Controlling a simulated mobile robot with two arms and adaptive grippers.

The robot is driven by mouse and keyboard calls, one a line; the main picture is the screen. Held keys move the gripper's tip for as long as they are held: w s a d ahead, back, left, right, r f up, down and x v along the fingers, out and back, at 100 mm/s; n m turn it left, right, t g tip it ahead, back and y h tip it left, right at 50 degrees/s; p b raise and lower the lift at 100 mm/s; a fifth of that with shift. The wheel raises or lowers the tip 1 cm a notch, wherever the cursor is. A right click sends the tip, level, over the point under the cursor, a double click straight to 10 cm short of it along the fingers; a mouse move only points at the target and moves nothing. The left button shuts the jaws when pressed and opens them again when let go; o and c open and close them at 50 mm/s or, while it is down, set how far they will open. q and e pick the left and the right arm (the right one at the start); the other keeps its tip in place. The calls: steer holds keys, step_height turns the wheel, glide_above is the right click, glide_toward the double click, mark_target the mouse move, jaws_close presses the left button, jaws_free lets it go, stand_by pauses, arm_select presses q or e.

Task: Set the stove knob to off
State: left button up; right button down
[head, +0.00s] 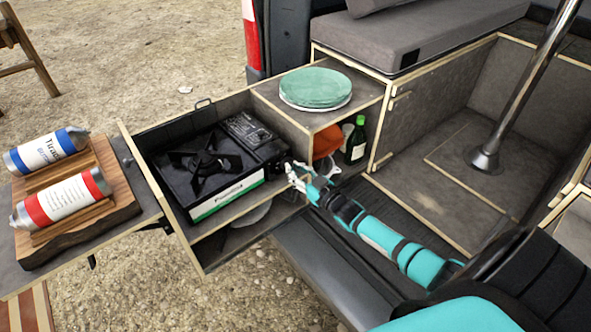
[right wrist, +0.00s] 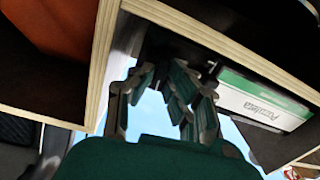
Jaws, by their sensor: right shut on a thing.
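The black camping stove (head: 178,182) sits in the pulled-out drawer, with a single burner and a white-and-green front panel. That panel also shows in the right wrist view (right wrist: 262,106). My right gripper (head: 297,174) is at the right end of the stove's front, with its arm coming in from the lower right. In the right wrist view my right gripper (right wrist: 178,76) has its fingers closed in at the stove's dark front end, shut on the stove knob. The fingers hide the knob, so its setting cannot be read. My left gripper is out of view.
The drawer's wooden wall (head: 158,195) stands left of the stove. Green plates (head: 315,86) sit on the cabinet top right of it. A green bottle (head: 356,140) and an orange thing (head: 327,142) stand in the cubby beside my gripper. Two canisters rest on a wooden board (head: 110,190) at left.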

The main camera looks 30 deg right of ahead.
steer(key=shift+f+m, duration=0.1)
steer(key=shift+m, duration=0.5)
steer(key=c, duration=1.3)
jaws_free()
steer(key=shift+c, duration=0.2)
steer(key=s+d, duration=0.1)
steer(key=s, duration=1.1)
steer(key=shift+d, duration=0.2)
